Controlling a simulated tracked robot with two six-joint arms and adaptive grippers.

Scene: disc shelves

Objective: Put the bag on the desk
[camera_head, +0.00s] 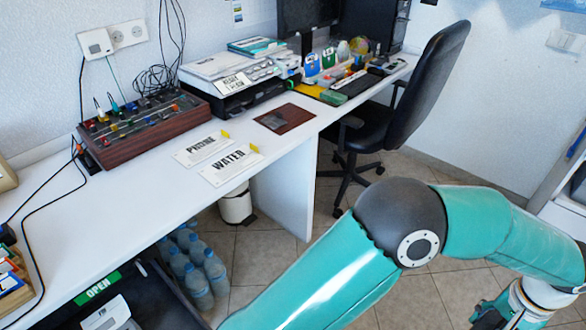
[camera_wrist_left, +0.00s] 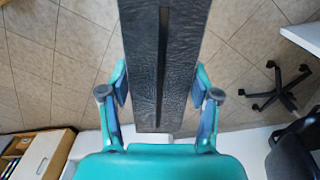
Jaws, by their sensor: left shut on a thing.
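The bag (camera_wrist_left: 182,45) is black with a leathery grain and a dark slit down its middle. It fills the centre of the left wrist view, running from the top edge down between my fingers. My left gripper (camera_wrist_left: 160,92) is shut on it, one finger on each side. The bag does not show in the head view, where my teal arm crosses the lower right and bends down at the right edge. The white desk (camera_head: 140,180) runs along the wall on the left. My right gripper is not in view.
The desk's middle front has bare room. A black office chair (camera_head: 425,85) stands at its far end. Bottles (camera_head: 197,285) stand below.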

